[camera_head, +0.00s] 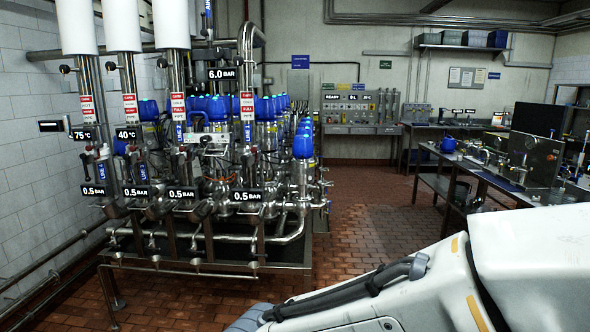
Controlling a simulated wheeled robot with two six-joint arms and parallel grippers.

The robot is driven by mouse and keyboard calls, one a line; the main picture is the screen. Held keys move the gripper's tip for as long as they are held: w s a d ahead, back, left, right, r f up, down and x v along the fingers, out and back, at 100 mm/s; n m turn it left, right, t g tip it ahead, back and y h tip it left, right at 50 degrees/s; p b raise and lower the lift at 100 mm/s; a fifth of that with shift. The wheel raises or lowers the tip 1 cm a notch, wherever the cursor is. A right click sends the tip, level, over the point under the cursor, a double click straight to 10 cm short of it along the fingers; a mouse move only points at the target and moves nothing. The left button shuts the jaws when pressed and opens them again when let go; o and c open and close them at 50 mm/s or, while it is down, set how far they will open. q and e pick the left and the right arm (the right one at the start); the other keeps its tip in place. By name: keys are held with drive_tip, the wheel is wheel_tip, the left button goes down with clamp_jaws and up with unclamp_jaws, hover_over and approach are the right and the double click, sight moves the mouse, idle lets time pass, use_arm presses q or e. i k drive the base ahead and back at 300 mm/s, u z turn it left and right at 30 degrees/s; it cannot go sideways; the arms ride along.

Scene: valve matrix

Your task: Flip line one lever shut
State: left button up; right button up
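The valve matrix (215,170) stands on the left, a steel rack of pipes with blue-topped valves. Vertical pipes with white upper sleeves come down at its front, bearing red-and-white tags (88,105). Small levers with dark knobs stick out beside these pipes, one at the far left (66,69) and another on the second pipe (111,66). Blue line labels (86,189) sit lower on the pipes, too small to read surely. I cannot tell which lever is line one's or its position. Part of my white arm fills the lower right. Neither gripper is in view.
Floating readouts show 0.5 BAR (248,196) along the matrix front. A steel side bench (480,175) with equipment stands at right. A control panel (360,108) is at the back wall. The tiled floor (375,215) between is clear.

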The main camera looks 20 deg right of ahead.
sight(243, 159)
drive_tip(key=z, duration=0.15)
drive_tip(key=i, duration=0.3)
drive_tip(key=z, duration=0.15)
drive_tip(key=k, duration=0.55)
drive_tip(key=z, duration=0.35)
drive_tip(key=i, duration=0.8)
drive_tip(key=u, duration=0.4)
drive_tip(key=i, duration=0.7)
drive_tip(key=u, duration=0.5)
